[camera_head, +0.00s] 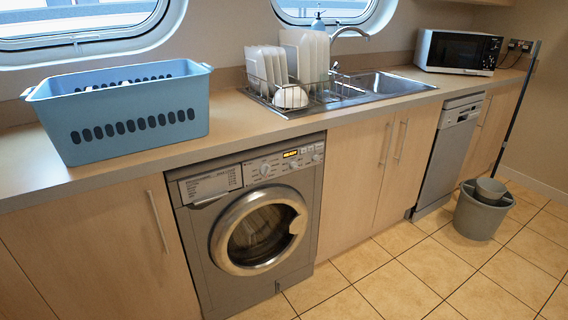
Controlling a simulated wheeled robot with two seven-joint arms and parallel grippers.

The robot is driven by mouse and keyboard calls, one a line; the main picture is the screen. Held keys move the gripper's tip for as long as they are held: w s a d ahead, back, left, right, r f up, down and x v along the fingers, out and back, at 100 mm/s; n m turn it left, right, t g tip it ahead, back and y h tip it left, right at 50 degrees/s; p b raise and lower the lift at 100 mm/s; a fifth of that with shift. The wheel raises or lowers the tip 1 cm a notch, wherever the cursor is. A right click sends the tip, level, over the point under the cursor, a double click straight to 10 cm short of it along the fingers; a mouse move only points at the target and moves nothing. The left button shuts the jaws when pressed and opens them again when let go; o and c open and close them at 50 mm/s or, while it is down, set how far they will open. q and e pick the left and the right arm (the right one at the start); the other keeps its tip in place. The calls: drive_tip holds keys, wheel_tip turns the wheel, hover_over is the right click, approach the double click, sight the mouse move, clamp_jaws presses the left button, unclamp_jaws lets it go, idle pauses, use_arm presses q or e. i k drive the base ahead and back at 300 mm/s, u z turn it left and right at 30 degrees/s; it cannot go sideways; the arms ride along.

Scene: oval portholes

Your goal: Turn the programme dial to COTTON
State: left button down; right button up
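The programme dial (265,169) is a small round knob on the control panel of the grey washing machine (196,240). The printing around the dial is too small to read, so I cannot tell where it points. A lit amber display (290,154) and a few small buttons sit to its right. A detergent drawer (210,182) with a white label is to its left. The round door (259,230) below looks shut, with something pale behind the glass. Neither of my grippers is in view.
A blue laundry basket (130,125) stands on the worktop (235,118) above left. A dish rack (275,95) with white plates, a sink (376,83) and a microwave (458,51) are further right. A grey bucket (480,212) stands on the tiled floor, which is clear before the machine.

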sight(265, 169)
drive_tip(key=z, duration=1.1)
drive_tip(key=i, duration=2.85)
drive_tip(key=u, duration=2.3)
